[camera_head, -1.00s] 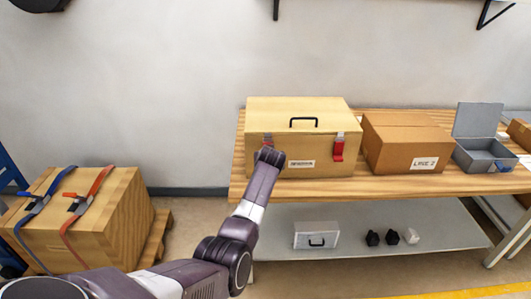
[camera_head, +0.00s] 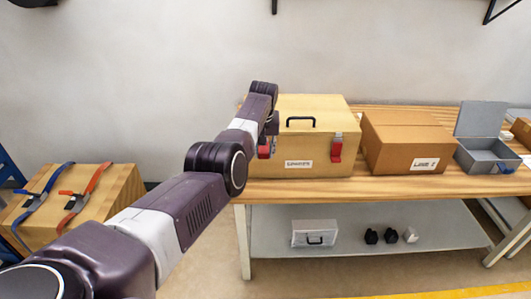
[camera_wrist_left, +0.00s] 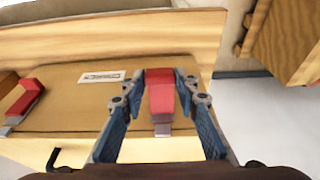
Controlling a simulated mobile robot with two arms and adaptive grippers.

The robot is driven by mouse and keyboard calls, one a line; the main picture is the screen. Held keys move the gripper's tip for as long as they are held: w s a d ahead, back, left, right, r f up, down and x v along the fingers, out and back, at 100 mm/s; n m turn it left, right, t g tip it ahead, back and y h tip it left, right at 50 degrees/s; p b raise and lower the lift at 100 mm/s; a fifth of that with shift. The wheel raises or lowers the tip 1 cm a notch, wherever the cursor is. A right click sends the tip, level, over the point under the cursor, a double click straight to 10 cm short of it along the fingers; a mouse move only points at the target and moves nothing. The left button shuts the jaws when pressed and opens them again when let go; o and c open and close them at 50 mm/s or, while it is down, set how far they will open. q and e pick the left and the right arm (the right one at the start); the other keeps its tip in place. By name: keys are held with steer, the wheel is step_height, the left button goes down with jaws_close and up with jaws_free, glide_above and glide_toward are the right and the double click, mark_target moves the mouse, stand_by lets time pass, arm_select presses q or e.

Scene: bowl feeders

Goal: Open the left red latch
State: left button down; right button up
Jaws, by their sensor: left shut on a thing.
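The wooden box (camera_head: 320,110) stands on the bench with its lid down and a black handle on top. The left red latch (camera_wrist_left: 160,92) is on the box front. In the wrist view it lies between the blue fingers of my left gripper (camera_wrist_left: 161,78), which is shut on its red lever. In the head view my left gripper (camera_head: 269,138) is at the box's left front, and my arm hides part of the latch and the box corner. The right red latch (camera_head: 337,150) hangs down flat on the front; it also shows in the wrist view (camera_wrist_left: 27,97).
A cardboard box (camera_head: 400,145) and an open grey case (camera_head: 485,155) stand to the right on the bench (camera_head: 430,183). A white case (camera_head: 314,233) and small dark objects lie on the lower shelf. A strapped crate (camera_head: 110,190) stands on the floor at left.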

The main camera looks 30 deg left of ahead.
stand_by(0.7)
arm_select(q)
steer(key=c, duration=1.5)
jaws_free()
steer(key=shift+w, duration=0.1)
steer(key=shift+r, duration=0.8)
steer(key=v, duration=1)
steer(key=shift+r, duration=0.25)
